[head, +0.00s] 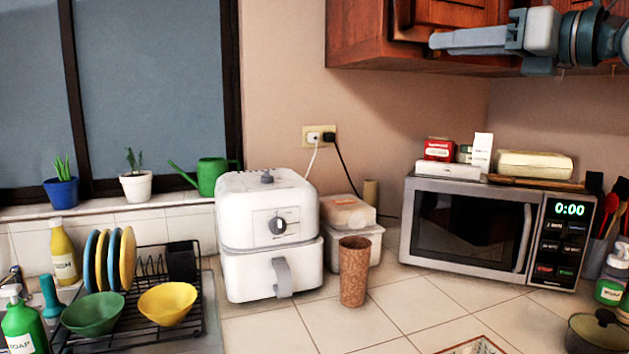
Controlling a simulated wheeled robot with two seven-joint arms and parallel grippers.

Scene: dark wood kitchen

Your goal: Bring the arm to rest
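My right gripper (436,41) is high at the upper right, in front of the wooden wall cabinet (356,38). Its fingers point left and are seen from the side, so the gap between them does not show. I see nothing hanging from the fingers. They are above the microwave (463,228) and well clear of the counter. My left gripper and arm are not in view.
A white air fryer (250,265), a brown cup (353,280) and a lidded container (368,248) stand mid-counter. A dish rack (190,335) with plates and bowls is at left. A pot (592,335) is at lower right. Tiles before the microwave are mostly clear.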

